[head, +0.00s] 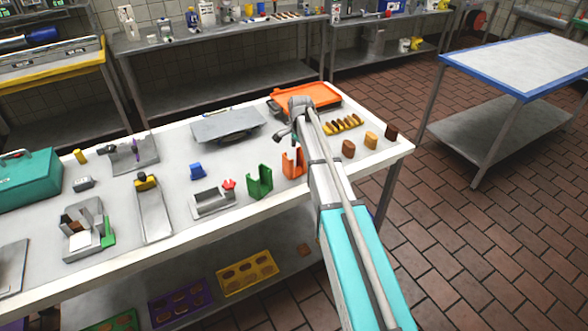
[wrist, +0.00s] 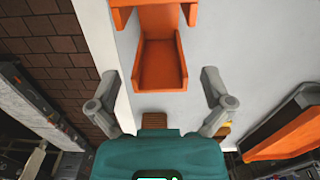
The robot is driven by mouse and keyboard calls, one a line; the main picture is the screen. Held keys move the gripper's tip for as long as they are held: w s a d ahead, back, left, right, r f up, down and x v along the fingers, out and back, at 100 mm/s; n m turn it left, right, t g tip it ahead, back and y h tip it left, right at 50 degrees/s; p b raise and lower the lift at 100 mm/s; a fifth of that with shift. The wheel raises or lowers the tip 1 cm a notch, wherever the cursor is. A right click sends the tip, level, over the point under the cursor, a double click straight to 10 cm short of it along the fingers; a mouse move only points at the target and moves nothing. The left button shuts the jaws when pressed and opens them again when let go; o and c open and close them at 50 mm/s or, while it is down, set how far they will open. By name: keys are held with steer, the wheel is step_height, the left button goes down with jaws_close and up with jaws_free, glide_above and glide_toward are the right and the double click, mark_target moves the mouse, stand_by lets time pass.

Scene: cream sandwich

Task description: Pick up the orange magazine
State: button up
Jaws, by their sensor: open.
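The orange magazine (head: 293,163) stands on the white table, with its upright channel facing up and partly hidden behind my arm in the head view. In the wrist view the orange magazine (wrist: 160,62) shows as an open U-shaped channel near the top middle. My gripper (wrist: 159,76) is open, with one finger on each side of the picture and the magazine's near end between them. The fingers look apart from the magazine. In the head view my gripper (head: 290,128) is above the table, mostly hidden by my own arm.
A green magazine (head: 259,182) stands left of the orange one. An orange tray (head: 325,96) lies behind, with a row of cream sandwiches (head: 342,124) and several brown pieces (head: 371,139) to the right. A grey plate (head: 228,124) lies further left.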

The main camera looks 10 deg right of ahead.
mark_target(299, 170)
steer(key=shift+f+b, duration=1.45)
steer(key=shift+f, duration=0.3)
steer(key=shift+s, duration=0.1)
steer(key=c, duration=1.2)
